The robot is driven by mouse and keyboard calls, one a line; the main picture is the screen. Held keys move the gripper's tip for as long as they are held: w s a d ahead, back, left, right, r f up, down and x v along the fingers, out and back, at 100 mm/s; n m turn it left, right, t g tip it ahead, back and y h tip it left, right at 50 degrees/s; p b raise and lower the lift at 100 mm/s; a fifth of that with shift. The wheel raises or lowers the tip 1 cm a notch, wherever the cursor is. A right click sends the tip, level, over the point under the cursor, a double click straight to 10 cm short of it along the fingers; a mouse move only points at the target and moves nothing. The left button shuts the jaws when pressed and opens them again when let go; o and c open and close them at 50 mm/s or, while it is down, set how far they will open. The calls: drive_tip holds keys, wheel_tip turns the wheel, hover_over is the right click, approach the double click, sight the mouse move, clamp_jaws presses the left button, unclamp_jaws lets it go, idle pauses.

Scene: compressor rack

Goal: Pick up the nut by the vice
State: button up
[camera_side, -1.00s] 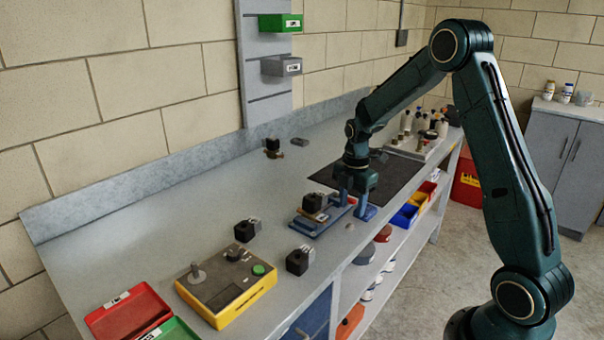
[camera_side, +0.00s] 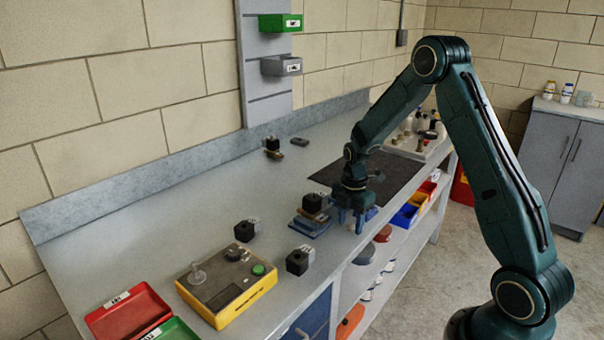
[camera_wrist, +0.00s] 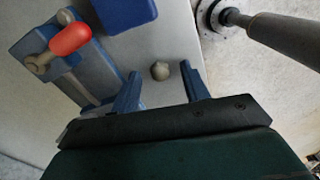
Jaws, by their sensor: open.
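The nut (camera_wrist: 160,70) is a small, rounded grey piece on the pale bench top in the wrist view. The blue vice (camera_wrist: 92,72) with its red handle (camera_wrist: 70,39) lies to its left. My gripper (camera_side: 351,222) is open, pointing down just right of the vice (camera_side: 309,228) in the side view. In the wrist view, the blue fingers of my gripper (camera_wrist: 161,74) stand on either side of the nut, apart from it. The remaining height above it is hard to tell. The nut is hidden behind my gripper in the side view.
A dark block (camera_side: 314,202) sits on the vice. A blue block (camera_wrist: 125,11) lies above the nut in the wrist view, and a grey rod (camera_wrist: 285,38) is at upper right. A yellow control box (camera_side: 228,285) and several black blocks stand to the left.

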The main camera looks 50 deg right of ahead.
sight(349, 224)
idle(0.4)
clamp_jaws()
drive_tip(key=shift+r, duration=0.1)
wheel_tip(349, 224, up, 20)
idle(0.8)
drive_tip(key=shift+w, duration=0.1)
idle(0.4)
